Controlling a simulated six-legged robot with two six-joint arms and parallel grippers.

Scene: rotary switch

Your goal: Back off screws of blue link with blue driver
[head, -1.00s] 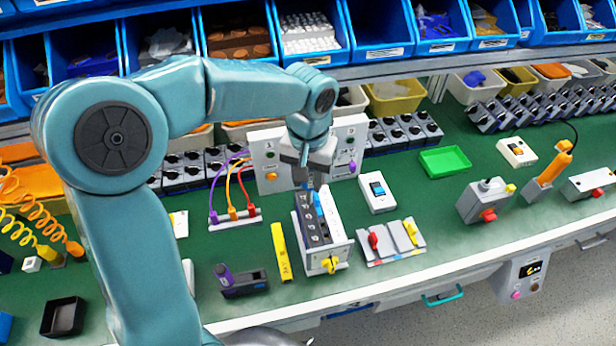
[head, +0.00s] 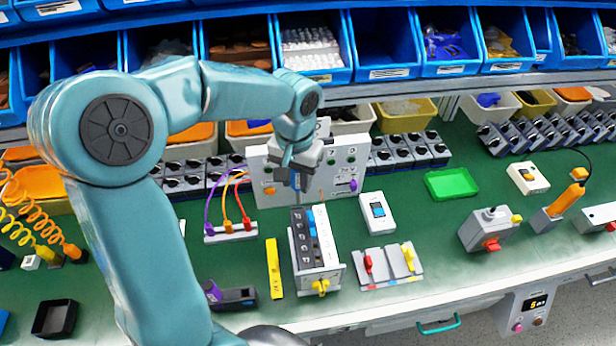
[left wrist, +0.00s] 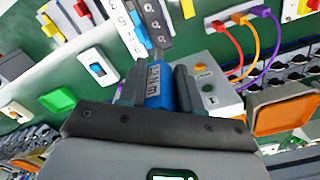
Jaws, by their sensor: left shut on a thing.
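The blue driver (head: 293,181) is held upright in my left gripper (head: 296,168), behind and above the far end of the terminal block. In the left wrist view the labelled blue handle (left wrist: 158,88) sits between the two fingers of the left gripper (left wrist: 157,84). The blue link (head: 312,222) is on the dark terminal block (head: 318,258), near its far end. It also shows as a small blue patch in the left wrist view (left wrist: 142,38). The driver's tip is too small to place, and I cannot tell whether it touches anything. My right gripper is not in view.
A yellow tool (head: 274,268) lies left of the block. A white switch (head: 377,212) and a unit with red and yellow levers (head: 390,265) are at its right.

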